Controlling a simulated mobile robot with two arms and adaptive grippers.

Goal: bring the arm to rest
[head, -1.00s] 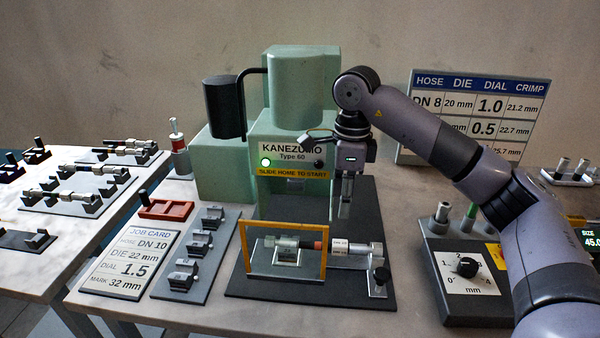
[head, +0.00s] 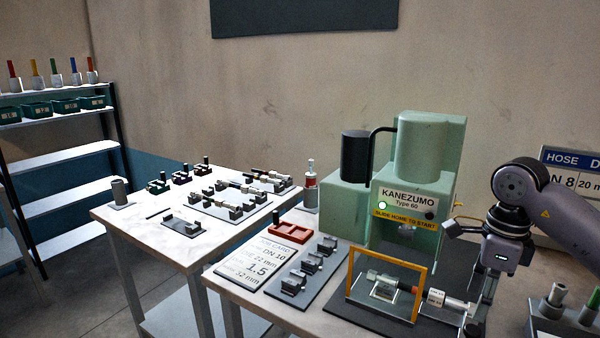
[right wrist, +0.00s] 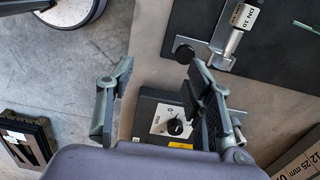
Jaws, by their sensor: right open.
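My right gripper (head: 482,292) hangs from its arm at the right of the head view, beside the front right of the press. In the right wrist view its two fingers (right wrist: 158,100) are spread wide with nothing between them. Below them in that view are a grey dial box (right wrist: 150,122) and the table edge. My left gripper is not in view.
The green press (head: 425,150) shows a lit green lamp. A job card (head: 265,262) and die rack (head: 310,265) lie left. A second table (head: 150,225) and shelves (head: 60,165) stand farther left.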

